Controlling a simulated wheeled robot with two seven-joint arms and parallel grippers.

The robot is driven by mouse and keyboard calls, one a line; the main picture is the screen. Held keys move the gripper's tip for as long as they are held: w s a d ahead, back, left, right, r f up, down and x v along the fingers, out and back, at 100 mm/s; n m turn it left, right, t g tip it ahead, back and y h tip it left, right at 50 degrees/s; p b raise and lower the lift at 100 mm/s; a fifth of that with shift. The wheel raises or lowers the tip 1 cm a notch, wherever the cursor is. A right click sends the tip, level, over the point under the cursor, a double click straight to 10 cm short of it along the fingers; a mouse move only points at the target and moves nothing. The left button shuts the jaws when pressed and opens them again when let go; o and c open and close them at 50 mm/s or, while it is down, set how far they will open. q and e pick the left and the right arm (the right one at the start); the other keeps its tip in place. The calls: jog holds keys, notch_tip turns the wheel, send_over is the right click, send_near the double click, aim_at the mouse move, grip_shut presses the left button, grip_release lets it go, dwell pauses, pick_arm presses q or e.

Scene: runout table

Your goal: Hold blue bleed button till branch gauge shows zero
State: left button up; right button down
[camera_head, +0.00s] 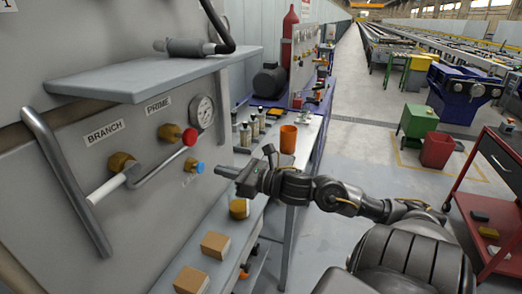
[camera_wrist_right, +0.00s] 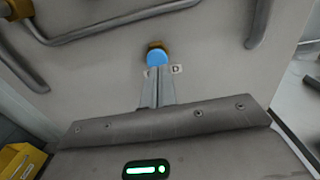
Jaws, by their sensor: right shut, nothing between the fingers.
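The blue bleed button (camera_head: 198,167) sits on a brass fitting on the grey panel, below the red knob (camera_head: 190,137). My right gripper (camera_head: 219,171) is shut and empty. Its tips point at the button, with a small gap showing in the head view. In the right wrist view the blue button (camera_wrist_right: 157,57) is just beyond the shut fingertips (camera_wrist_right: 160,70), which partly cover the label beside it. The round gauge (camera_head: 202,112) is above the red knob; its needle is too small to read. My left gripper is not in view.
The panel carries BRANCH and PRIME labels, a white-ended lever (camera_head: 108,188) and a bar handle (camera_head: 68,184). A shelf (camera_head: 153,79) juts out above the gauge. An orange cup (camera_head: 288,139) and bottles stand on the bench behind. A red cart (camera_head: 492,190) is at right.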

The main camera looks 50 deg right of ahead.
jog(key=b+v, duration=0.2)
jog(key=v, duration=0.7)
dwell(0.6)
